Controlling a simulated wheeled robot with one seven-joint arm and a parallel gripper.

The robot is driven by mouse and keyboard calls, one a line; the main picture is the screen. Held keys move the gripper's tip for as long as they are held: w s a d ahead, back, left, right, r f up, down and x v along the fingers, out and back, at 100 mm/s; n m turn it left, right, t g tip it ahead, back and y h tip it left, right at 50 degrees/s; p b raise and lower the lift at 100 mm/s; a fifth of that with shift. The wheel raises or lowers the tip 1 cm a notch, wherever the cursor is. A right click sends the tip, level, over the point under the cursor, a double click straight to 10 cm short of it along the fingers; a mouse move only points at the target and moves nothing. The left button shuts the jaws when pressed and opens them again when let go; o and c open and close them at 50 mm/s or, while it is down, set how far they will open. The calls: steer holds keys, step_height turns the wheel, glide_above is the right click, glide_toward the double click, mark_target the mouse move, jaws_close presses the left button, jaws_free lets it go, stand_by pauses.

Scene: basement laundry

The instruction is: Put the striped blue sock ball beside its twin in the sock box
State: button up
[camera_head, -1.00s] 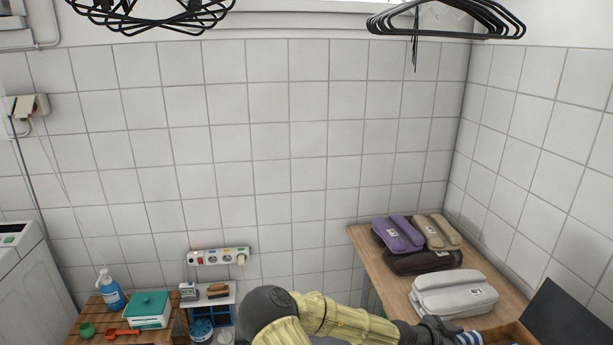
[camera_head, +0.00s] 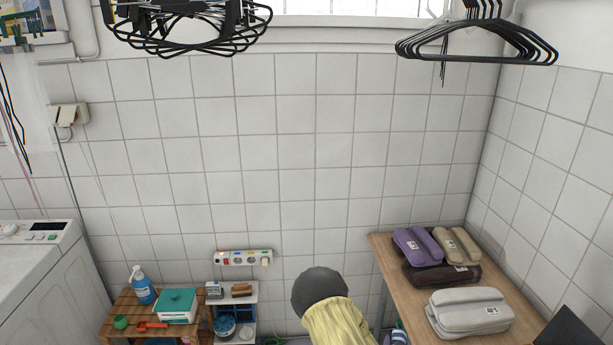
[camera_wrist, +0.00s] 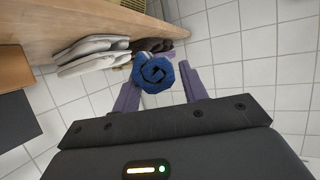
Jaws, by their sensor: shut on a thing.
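My gripper (camera_wrist: 160,92) is shut on a rolled dark blue sock ball (camera_wrist: 153,73) in the wrist view. The ball sits between its two purple-grey fingers, its spiral end facing the camera. A small blue-and-white striped patch (camera_head: 398,337) at the bottom edge, left of the wooden table, is probably this ball. The sock box is not clearly seen; a brown box-like edge (camera_wrist: 14,58) shows at the left of the wrist view. The twin sock ball is not visible.
A dark panel (camera_head: 567,328) stands at lower right.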

steer(key=a+r+n+y+p, duration=0.1)
steer(key=a+n+y, duration=0.2)
steer(key=a, duration=0.6)
steer(key=shift+s+a+r+n+t+y, duration=0.3)
steer(key=shift+t+y, duration=0.1)
steer(key=shift+y, duration=0.2)
steer(key=shift+r, duration=0.1)
steer(key=s+r+p, duration=0.4)
steer(key=r+p, duration=0.7)
steer(key=p, duration=0.6)
steer(key=shift+s+r, duration=0.15)
steer(key=shift+s, duration=0.05)
steer(key=shift+d, duration=0.1)
